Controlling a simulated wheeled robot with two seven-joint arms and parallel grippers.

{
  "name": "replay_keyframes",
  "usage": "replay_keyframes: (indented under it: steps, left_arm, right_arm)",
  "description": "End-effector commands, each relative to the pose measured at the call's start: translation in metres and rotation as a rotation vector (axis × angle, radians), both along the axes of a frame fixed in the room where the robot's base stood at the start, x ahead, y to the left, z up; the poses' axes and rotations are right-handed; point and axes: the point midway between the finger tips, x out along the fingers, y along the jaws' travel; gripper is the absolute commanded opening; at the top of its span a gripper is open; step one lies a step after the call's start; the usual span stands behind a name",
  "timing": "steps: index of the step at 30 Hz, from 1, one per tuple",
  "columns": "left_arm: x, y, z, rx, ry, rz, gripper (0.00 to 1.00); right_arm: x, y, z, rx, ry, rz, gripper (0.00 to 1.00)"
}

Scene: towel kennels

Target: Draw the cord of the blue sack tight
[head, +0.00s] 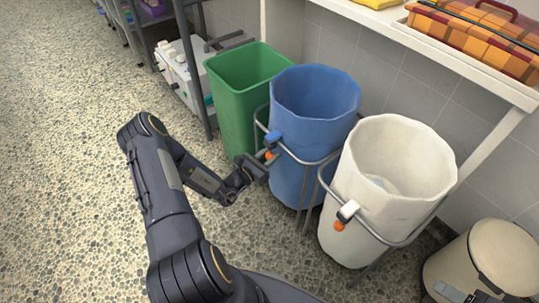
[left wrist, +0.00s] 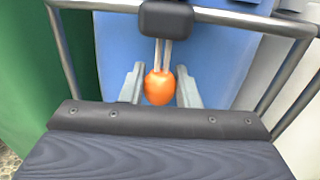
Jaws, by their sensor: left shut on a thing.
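The blue sack (head: 300,150) hangs upright in a metal ring stand, its mouth wide open. My left gripper (head: 264,159) is at the front of the sack, shut on this cord end. In the left wrist view the orange cord end (left wrist: 158,88) sits between the two fingers (left wrist: 160,92), and two pale cord strands run from it up to a dark block (left wrist: 166,18).
A green bin (head: 240,95) stands left of the blue sack. A white sack (head: 385,185) with its own orange cord end hangs at right. A beige pedal bin (head: 480,262) is at lower right, a shelf (head: 440,50) behind. The floor at left is clear.

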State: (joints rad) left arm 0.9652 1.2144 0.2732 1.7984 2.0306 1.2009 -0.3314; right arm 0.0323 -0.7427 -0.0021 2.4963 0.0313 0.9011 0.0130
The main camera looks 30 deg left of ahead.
Motion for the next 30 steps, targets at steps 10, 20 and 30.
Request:
replay_keyframes:
  steps: [10,20,30]
  left_arm:
    - [-0.001,0.000,-0.083,-0.001,0.006,0.002,0.00]
    - [-0.001,0.000,-0.096,0.001,0.009,0.000,0.00]
    - [-0.001,0.000,-0.095,0.001,0.007,0.000,0.50]
  right_arm:
    - [0.000,0.000,-0.047,0.000,0.000,0.000,0.61]
    - [0.000,0.000,-0.050,0.000,0.000,0.000,0.61]
    - [0.000,0.000,-0.050,0.000,0.000,0.000,0.61]
